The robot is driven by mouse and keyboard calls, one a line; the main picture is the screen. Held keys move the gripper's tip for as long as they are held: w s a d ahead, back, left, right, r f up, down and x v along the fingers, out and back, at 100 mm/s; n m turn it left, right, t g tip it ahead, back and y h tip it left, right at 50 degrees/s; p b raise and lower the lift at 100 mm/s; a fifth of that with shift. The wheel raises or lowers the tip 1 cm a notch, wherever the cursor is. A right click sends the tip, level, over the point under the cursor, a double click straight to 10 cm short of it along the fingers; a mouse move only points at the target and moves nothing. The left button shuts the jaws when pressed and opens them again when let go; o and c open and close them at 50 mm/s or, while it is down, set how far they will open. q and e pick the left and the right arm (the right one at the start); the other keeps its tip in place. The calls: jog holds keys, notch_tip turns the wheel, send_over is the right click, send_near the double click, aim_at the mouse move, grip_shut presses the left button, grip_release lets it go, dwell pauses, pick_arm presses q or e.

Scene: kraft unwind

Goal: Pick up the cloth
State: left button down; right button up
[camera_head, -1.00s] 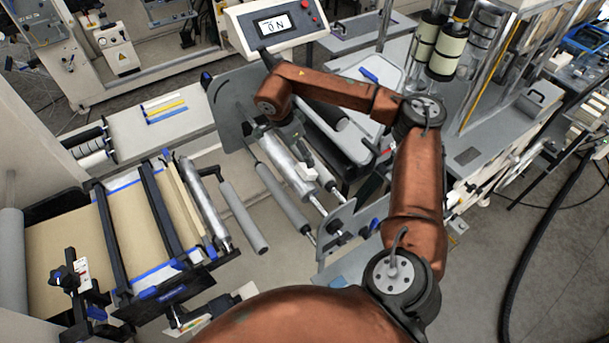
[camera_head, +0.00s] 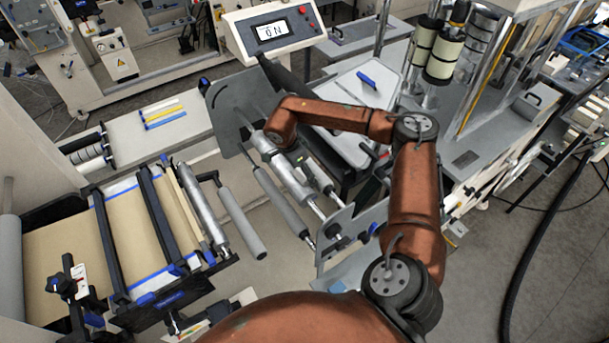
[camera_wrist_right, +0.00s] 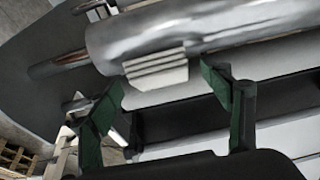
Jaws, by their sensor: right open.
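A small pale ribbed pad (camera_wrist_right: 157,69), which may be the folded cloth, lies against the side of a shiny metal roller (camera_wrist_right: 240,22) in the right wrist view. My right gripper (camera_wrist_right: 165,86) is open, with its two dark green fingertips apart on either side of the pad's near edge. Nothing is visibly held between them. In the head view my right arm reaches over the metal roller (camera_head: 290,178), and its gripper is mostly hidden under the arm. My left gripper is not in view.
Grey rollers (camera_head: 241,218) and a grey side plate (camera_head: 240,108) stand close around the right arm's end. A control box (camera_head: 273,30) reading ON is behind. A white panel with a blue handle (camera_head: 366,79) lies to the right. Brown paper web (camera_head: 70,243) is at left.

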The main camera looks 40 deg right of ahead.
jog(key=c, duration=1.2)
jog(key=shift+r, duration=0.15)
jog(key=shift+c, duration=0.2)
